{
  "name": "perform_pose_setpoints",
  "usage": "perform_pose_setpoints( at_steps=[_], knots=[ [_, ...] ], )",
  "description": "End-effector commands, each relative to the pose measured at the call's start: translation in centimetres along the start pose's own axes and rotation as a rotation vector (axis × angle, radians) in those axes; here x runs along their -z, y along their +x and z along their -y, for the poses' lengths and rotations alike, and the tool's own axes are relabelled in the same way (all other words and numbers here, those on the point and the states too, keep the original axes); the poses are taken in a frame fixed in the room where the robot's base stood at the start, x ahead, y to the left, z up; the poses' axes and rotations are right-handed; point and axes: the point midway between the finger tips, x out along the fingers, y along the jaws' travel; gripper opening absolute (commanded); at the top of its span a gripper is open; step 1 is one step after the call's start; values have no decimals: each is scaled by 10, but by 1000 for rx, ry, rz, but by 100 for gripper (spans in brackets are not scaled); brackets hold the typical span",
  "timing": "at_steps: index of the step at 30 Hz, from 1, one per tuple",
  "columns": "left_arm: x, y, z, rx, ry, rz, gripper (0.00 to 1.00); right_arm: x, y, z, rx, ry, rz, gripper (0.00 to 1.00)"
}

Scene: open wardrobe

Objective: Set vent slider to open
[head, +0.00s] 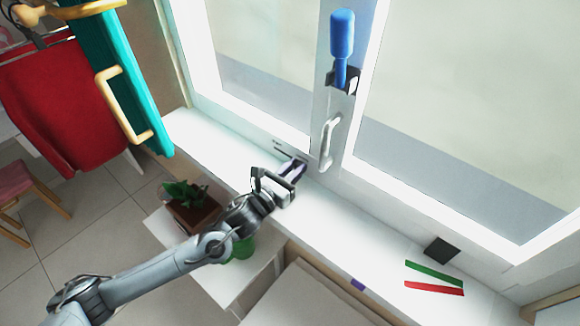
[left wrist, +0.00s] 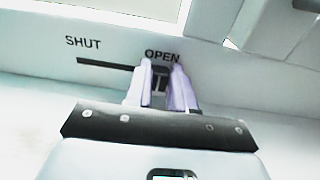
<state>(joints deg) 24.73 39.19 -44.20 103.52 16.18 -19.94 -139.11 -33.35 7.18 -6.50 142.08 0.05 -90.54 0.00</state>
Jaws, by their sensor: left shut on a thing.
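The vent slider's dark slot (left wrist: 105,63) runs along the pale frame under the window, with SHUT printed near its left end and OPEN above its right end. The slot also shows in the head view (head: 287,153), just past my fingers. The small grey slider knob (left wrist: 159,82) is at the right end, under the word OPEN. My left gripper (head: 296,168) has its pale purple fingers shut on the knob, one on each side. The fingers hide part of the knob and the slot's right end. My right gripper is not in view.
A white window handle (head: 329,143) and a blue-handled lever (head: 342,45) are to the right of my left gripper. A potted plant (head: 188,200) stands below the sill. Red and green strips (head: 434,288) lie at the sill's right. A teal panel (head: 125,85) hangs left.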

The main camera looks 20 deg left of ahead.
Motion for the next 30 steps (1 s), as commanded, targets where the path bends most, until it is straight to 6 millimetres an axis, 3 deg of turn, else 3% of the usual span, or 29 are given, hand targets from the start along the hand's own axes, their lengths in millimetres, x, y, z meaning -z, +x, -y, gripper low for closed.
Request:
perform_pose_setpoints(
  at_steps=[1, 9, 10, 14, 24, 30],
  knots=[
    [2, -1, 12, 22, -4, -3, 0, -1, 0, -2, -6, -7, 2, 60],
    [1, -1, 14, 26, -4, -1, 0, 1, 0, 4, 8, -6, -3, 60],
    [1, -1, 14, 26, -4, -1, 28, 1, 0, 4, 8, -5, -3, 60],
    [1, -1, 13, 24, -4, -1, 48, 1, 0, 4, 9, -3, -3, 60],
    [2, -2, 11, 19, -3, -3, 49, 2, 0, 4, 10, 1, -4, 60],
    [2, -20, 10, 18, -2, -5, 49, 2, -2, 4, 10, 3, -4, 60]
  ],
)
